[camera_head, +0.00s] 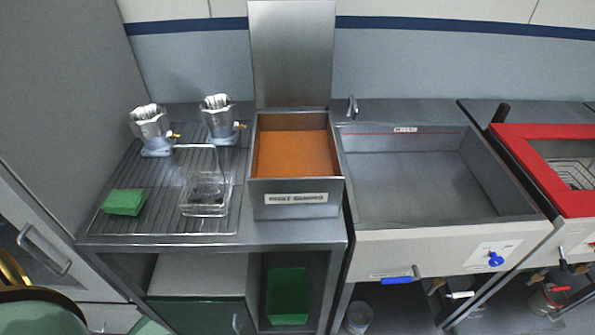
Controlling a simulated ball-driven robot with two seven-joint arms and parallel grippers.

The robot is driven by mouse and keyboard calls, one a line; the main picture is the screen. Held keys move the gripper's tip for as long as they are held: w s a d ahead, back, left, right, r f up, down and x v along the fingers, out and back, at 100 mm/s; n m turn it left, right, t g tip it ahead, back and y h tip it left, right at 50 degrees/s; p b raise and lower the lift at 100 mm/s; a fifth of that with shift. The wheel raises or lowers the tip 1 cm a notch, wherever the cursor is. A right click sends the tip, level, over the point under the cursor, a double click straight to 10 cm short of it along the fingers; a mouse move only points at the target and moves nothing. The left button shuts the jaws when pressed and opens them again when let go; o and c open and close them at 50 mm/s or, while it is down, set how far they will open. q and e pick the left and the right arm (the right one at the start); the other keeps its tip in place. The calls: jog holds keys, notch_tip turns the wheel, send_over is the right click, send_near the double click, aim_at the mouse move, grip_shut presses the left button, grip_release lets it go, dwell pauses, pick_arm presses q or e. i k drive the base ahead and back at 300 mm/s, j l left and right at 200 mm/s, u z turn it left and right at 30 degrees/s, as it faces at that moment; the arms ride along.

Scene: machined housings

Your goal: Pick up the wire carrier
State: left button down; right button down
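A small wire carrier (206,194) stands on the wire rack at the left, near its front right corner. It looks like a shallow, see-through basket. A thin handle (214,152) rises above its back side. Some dark small shapes show within it, too blurred to name. Two silver machined housings, one at the left (151,128) and one at the right (219,118), stand upright behind it on the rack. Neither of my grippers is in view.
The wire rack (108,226) also holds a green pad (124,202). Right of it stands a steel box (257,190) with an orange bed, then a wide empty basin (430,185). A red-rimmed tank (520,165) at far right has wire mesh inside. A steel panel (293,55) rises behind.

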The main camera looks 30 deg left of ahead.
aim_at(226, 187)
jog(key=j+u, duration=0.1)
jog(key=u, duration=0.35)
jog(key=j+u, duration=0.1)
jog(key=u, duration=0.85)
jog(key=i+j, duration=0.05)
